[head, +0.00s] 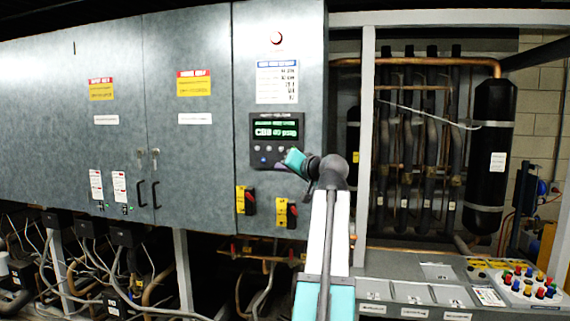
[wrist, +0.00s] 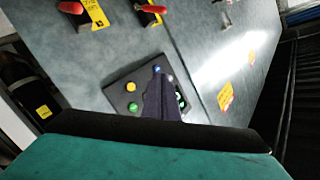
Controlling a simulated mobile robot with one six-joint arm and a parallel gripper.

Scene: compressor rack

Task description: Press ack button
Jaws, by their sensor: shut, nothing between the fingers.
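The dark controller panel (head: 277,139), with a lit green display, is on the grey cabinet door in the head view. A row of small buttons sits under the display. In the wrist view the panel (wrist: 118,94) shows a yellow button (wrist: 131,87), a green button (wrist: 133,106) and a blue button (wrist: 156,69). I cannot read which one is the ack button. My gripper (wrist: 158,78) is shut and empty, its dark fingers in front of the panel with the tips close to the blue button. Contact cannot be told. The fingers hide part of the panel and display.
Red-handled yellow switches (head: 246,200) (head: 286,213) are below the panel. A red lamp (head: 277,38) and a white label sheet (head: 277,82) are above it. A cabinet post and pipes stand to the right, and a console with coloured buttons (head: 528,285) at lower right.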

